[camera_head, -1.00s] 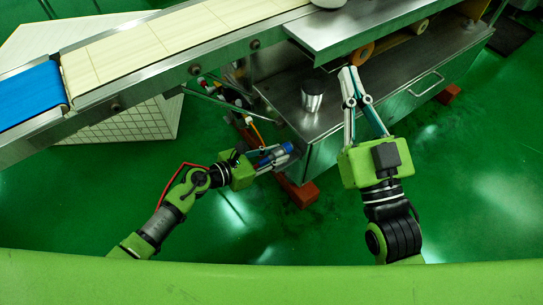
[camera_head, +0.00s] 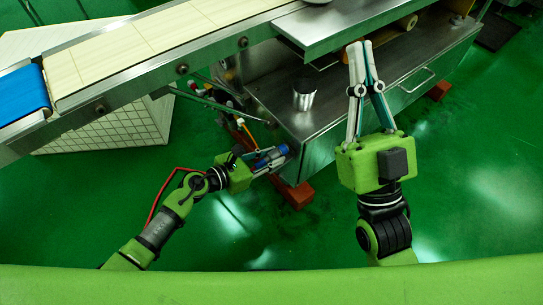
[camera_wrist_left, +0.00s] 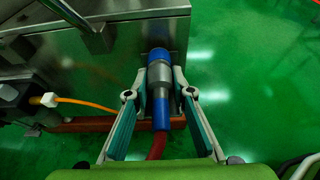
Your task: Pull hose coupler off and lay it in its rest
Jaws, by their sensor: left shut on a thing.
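The hose coupler (camera_wrist_left: 161,88), blue with a grey metal collar, lies between the fingers of my left gripper (camera_wrist_left: 161,82) in the left wrist view. The gripper is shut on it around the collar. A red hose (camera_wrist_left: 157,146) runs from its near end. Its far blue end points at the steel machine side; I cannot tell whether it touches. In the head view my left gripper (camera_head: 268,160) holds the coupler (camera_head: 272,157) beside the cabinet's lower left corner. My right gripper (camera_head: 361,46) has its fingertips together, empty, over the cabinet's front. I cannot make out the rest.
The steel cabinet (camera_head: 345,115) carries a metal cup (camera_head: 304,95). A conveyor (camera_head: 150,45) crosses the upper left above a white tiled block (camera_head: 110,130). An orange cable (camera_wrist_left: 75,101) and fittings lie left of the coupler. Green floor is open at right.

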